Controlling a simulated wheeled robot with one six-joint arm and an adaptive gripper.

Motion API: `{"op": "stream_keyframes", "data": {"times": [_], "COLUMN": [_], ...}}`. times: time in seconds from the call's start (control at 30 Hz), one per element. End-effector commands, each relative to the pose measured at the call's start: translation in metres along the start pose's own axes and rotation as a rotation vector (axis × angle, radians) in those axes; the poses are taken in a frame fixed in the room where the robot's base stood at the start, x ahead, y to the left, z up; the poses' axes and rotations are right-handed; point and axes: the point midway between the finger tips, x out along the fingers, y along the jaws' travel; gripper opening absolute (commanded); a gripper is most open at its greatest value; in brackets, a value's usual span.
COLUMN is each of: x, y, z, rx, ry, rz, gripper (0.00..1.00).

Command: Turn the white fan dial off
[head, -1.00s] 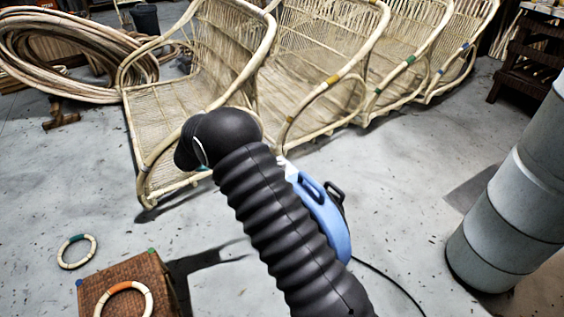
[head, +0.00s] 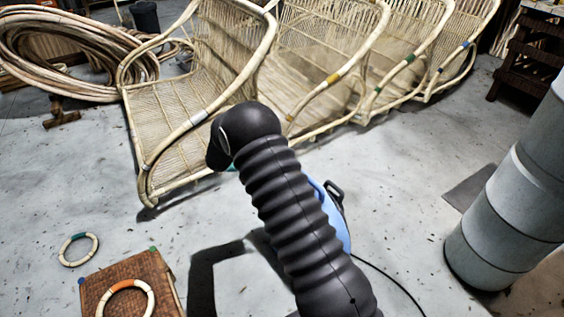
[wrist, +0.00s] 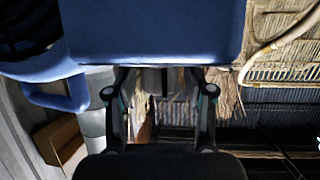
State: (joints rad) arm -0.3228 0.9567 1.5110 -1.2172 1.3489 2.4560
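The blue fan (head: 336,226) stands on the floor behind my black arm in the head view, mostly hidden by it. In the wrist view a large blue part of the fan (wrist: 160,32) fills the top, with a blue loop at its left. My gripper (wrist: 160,84) has its two fingers well apart just below this blue part in the picture. I see nothing held between them. Whether they touch the fan I cannot tell. The gripper is hidden in the head view. I cannot make out the white dial in either view.
Several rattan chair frames (head: 160,116) stand behind the fan. A grey duct-like cylinder (head: 505,205) is at the right. A brown woven box (head: 125,277) with a ring on it and another ring (head: 92,245) are at front left. A black cord (head: 388,278) runs right across open floor.

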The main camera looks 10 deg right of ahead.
Motion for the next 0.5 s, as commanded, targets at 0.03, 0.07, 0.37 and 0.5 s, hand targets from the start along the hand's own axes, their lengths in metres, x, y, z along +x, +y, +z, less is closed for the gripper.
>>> {"op": "stream_keyframes", "data": {"times": [0.03,0.07,0.37,0.5], "x": [0.0,0.0,0.0004,0.0014], "y": [0.0001,0.0001,0.0,0.0005], "z": [0.0,0.0,0.0007,0.003], "rx": [0.0,0.0,-0.002,-0.011], "ry": [0.0,0.0,0.0,0.0], "rz": [0.0,0.0,-0.004,-0.026], "gripper": [0.34,0.27,0.0,0.0]}}
